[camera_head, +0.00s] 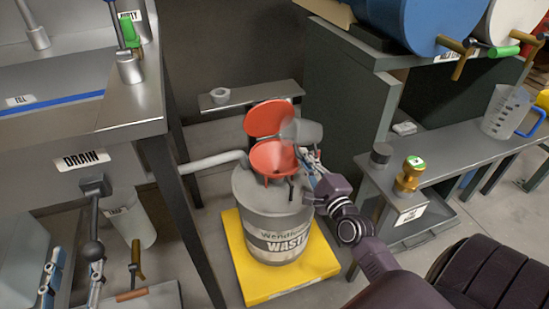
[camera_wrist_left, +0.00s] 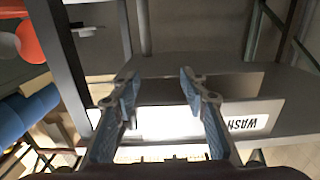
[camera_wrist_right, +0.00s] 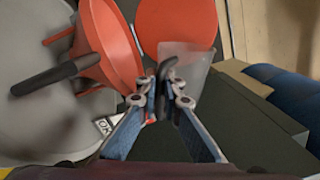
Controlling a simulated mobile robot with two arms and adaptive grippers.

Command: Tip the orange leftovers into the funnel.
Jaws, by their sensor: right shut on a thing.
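The red funnel (camera_head: 272,158) sits on top of the grey waste drum (camera_head: 285,222), with its round red lid (camera_head: 268,118) raised behind it. A clear, greyish cup (camera_head: 300,132) is tilted over the funnel's right side. My right gripper (camera_head: 312,163) is shut on the cup's dark handle; the handle and cup (camera_wrist_right: 190,62) also show in the right wrist view, beside the funnel (camera_wrist_right: 108,45). I cannot make out orange liquid in the cup. My left gripper (camera_wrist_left: 160,85) is open and empty, low at the left in the head view, facing a panel marked WASH.
The drum stands on a yellow platform (camera_head: 240,283). The sink bench (camera_head: 135,110) with a DRAIN sign is on the left. A small bowl (camera_head: 220,94) sits on the back ledge.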

